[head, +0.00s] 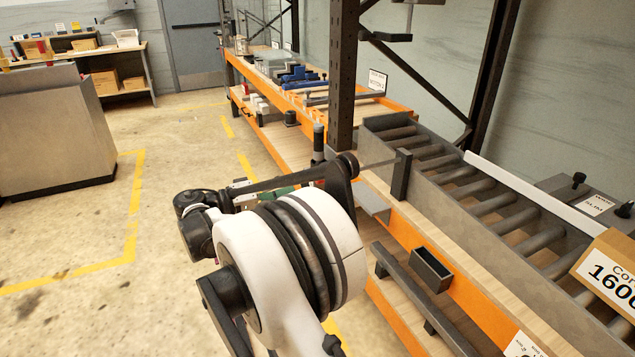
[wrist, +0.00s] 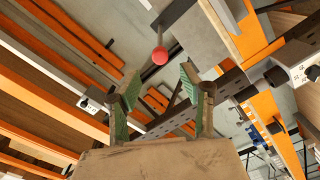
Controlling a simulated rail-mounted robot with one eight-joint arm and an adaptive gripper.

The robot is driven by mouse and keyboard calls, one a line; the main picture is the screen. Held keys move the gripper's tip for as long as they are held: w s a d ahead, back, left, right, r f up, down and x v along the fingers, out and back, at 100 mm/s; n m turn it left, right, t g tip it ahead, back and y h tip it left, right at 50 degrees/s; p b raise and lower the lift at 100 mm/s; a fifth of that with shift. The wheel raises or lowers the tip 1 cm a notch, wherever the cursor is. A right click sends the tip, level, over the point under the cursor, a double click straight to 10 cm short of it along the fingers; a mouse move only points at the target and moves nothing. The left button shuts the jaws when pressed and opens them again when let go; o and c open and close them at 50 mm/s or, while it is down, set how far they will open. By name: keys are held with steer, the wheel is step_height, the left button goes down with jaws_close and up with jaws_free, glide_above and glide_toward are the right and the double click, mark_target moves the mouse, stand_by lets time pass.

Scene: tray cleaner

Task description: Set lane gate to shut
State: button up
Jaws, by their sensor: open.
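In the wrist view, a red ball knob (wrist: 159,56) on a thin dark stem shows just beyond the fingertips. I cannot tell for sure that it is the lane gate's handle. My gripper (wrist: 158,82) has its two green-padded fingers apart, with nothing between them. The knob lies in line with the gap, apart from both pads. In the head view, my arm hides most of the gripper, and the red knob is not visible. A dark upright post (head: 401,175) stands at the near side of the roller conveyor (head: 455,180); whether it belongs to the gate is unclear.
An orange-edged rack (head: 405,222) runs along the right, with a dark upright beam (head: 342,80) close beyond my arm. A small black open box (head: 431,268) is fixed to its front. A grey cabinet (head: 55,130) stands left. The floor between is clear.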

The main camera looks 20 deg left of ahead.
mark_target(316, 180)
steer(key=x, duration=0.8)
steer(key=shift+d+b, duration=0.1)
steer(key=shift+b, duration=0.25)
steer(key=shift+c, duration=0.4)
jaws_close()
